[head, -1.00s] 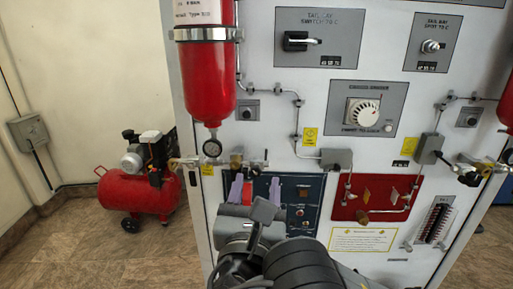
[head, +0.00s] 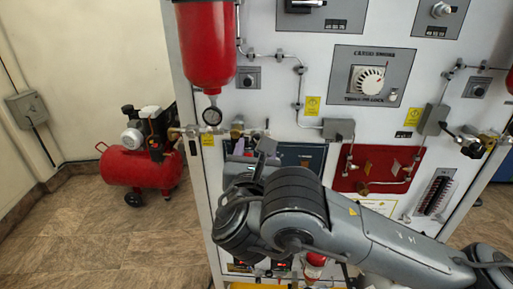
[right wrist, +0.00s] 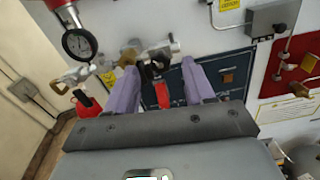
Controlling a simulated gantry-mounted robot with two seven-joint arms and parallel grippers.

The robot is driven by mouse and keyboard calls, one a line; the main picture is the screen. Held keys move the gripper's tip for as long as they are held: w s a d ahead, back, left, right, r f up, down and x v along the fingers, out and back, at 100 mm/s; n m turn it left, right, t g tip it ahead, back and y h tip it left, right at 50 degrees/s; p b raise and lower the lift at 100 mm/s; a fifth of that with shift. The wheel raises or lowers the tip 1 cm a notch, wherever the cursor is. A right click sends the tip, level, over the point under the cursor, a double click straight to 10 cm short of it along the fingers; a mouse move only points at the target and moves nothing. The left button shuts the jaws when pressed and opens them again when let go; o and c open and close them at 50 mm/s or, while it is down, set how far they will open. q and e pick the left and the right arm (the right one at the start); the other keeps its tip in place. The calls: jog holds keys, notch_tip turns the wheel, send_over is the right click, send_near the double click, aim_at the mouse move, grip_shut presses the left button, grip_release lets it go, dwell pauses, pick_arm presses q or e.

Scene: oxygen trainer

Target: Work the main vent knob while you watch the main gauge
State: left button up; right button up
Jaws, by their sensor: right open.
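A round gauge (head: 212,116) with a pale dial hangs below the red cylinder (head: 207,45). It also shows at upper left in the right wrist view (right wrist: 78,43), where the dial is too small to read. Brass and grey valve fittings (head: 237,131) sit right of the gauge; I cannot tell for sure which is the main vent knob. My right gripper (right wrist: 160,82) has purple fingers, open and apart, in front of the panel. A dark fitting with a red tag (right wrist: 162,94) shows between the fingers; contact is not visible. In the head view my arm hides most of this gripper.
A dark blue panel (head: 304,156) and a red panel (head: 376,170) lie right of the gripper. A dial knob (head: 368,79) is above them. Small pipes and a grey box (head: 338,128) protrude from the white board. A red compressor (head: 142,169) stands on open floor at left.

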aim_at(257, 139)
jog(key=shift+w+d+b, duration=0.1)
jog(key=shift+w+b, duration=0.2)
jog(key=shift+w, duration=1.15)
grip_shut()
